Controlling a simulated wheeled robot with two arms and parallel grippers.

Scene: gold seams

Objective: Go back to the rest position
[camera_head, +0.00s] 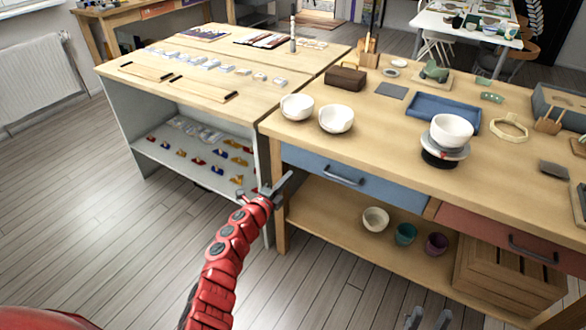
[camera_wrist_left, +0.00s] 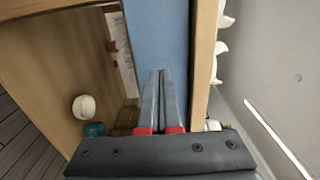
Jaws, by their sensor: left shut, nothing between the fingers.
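My left gripper (camera_head: 286,181) is at the end of the red arm reaching in from the bottom. It is in front of the workbench's left end, near the blue drawer (camera_head: 350,178). In the left wrist view its two fingers (camera_wrist_left: 162,75) lie together with nothing between them, pointing along the blue drawer front (camera_wrist_left: 157,35). My right gripper (camera_head: 429,320) shows only as two grey fingertips at the bottom edge, with a gap between them. The rest of it is out of frame.
The workbench (camera_head: 385,115) carries white bowls (camera_head: 336,119), a blue tray (camera_head: 443,109) and a bowl on a stand (camera_head: 451,131). Its lower shelf (camera_head: 335,215) holds cups and a wooden crate (camera_head: 508,270). A second table (camera_head: 255,60) stands at left. Floor (camera_head: 90,220) at left is clear.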

